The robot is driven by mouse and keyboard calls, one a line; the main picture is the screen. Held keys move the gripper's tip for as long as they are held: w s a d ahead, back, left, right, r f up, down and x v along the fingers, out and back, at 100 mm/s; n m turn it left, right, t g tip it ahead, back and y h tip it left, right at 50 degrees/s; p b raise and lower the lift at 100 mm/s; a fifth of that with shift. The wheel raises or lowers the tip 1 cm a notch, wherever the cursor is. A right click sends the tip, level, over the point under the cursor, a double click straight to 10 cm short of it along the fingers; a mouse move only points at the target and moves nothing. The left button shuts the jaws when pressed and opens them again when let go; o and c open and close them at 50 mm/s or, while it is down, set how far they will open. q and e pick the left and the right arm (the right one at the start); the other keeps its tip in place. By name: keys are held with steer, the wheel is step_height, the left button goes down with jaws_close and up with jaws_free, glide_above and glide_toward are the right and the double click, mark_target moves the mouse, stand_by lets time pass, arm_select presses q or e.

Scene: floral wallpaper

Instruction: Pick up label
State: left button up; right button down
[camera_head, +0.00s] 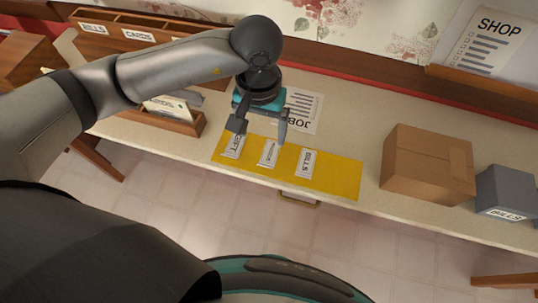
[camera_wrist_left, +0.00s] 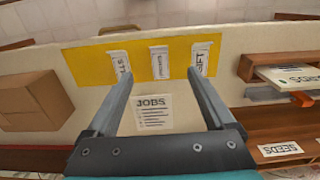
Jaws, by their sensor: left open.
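A yellow mat (camera_head: 335,184) lies on the table with three white labels. The label reading "GIFT" (camera_head: 233,147) is at its left, a middle label (camera_head: 269,153) has text too small to read surely, and "BILLS" (camera_head: 306,164) is to the right. In the wrist view, "BILLS" (camera_wrist_left: 121,66) is left, the middle label (camera_wrist_left: 159,63) is central and "GIFT" (camera_wrist_left: 200,60) is right. My left gripper (camera_head: 261,131) is open and empty, over the mat's back edge. In the wrist view its fingers (camera_wrist_left: 161,76) frame the middle label. My right gripper is not in view.
A "JOBS" sheet (camera_head: 304,110) lies behind the mat. A cardboard box (camera_head: 427,165) and a grey "BILLS" box (camera_head: 506,193) stand to the right. A wooden card holder (camera_head: 171,121) stands to the left. A "SHOP" list (camera_head: 486,42) leans at the back right.

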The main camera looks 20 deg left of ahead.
arm_select(q)
glide_above(265, 165)
steer(key=f, duration=0.9)
steer(key=shift+s+a+f, duration=0.2)
steer(key=shift+f, duration=0.1)
steer(key=shift+d+f, duration=0.15)
steer(key=shift+f, duration=1.2)
steer(key=shift+d+f, duration=0.1)
steer(key=shift+f, duration=1.2)
jaws_close()
steer(key=shift+r, duration=0.1)
